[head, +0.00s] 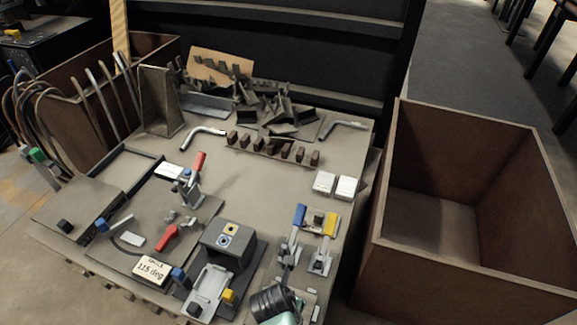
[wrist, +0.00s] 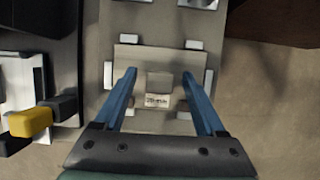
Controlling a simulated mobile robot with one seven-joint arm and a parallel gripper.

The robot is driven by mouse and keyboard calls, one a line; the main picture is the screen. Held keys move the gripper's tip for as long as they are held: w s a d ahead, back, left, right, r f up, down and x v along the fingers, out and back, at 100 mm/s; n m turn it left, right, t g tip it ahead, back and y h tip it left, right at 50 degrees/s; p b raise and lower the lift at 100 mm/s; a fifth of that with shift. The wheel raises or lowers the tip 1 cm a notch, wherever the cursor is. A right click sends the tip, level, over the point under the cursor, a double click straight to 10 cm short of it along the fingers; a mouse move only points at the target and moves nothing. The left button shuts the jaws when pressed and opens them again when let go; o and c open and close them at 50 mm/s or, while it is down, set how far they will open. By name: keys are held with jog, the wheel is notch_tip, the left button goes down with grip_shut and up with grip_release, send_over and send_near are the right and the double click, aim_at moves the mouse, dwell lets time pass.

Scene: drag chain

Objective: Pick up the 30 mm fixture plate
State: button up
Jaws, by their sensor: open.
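The 30 mm fixture plate (wrist: 158,58) is a flat grey plate with a raised block (wrist: 159,82) and a small white label (wrist: 157,100) in its middle. The label's print is blurred. The plate lies among several white stops on a light base. In the wrist view my gripper (wrist: 159,72) is open, with its blue fingers above the plate on either side of the block. Nothing is held, and I cannot tell how high the fingertips are. In the head view my wrist (head: 275,302) is at the table's front edge and hides much of this plate.
Clamps with a blue handle (head: 299,214) and a yellow handle (head: 330,224) stand just behind. A grey block fixture (head: 228,240) is to the left. Two white blocks (head: 335,185) lie farther back. An open brown crate (head: 480,262) stands right of the table.

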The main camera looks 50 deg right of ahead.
grip_shut()
dwell(0.4)
dwell(1.0)
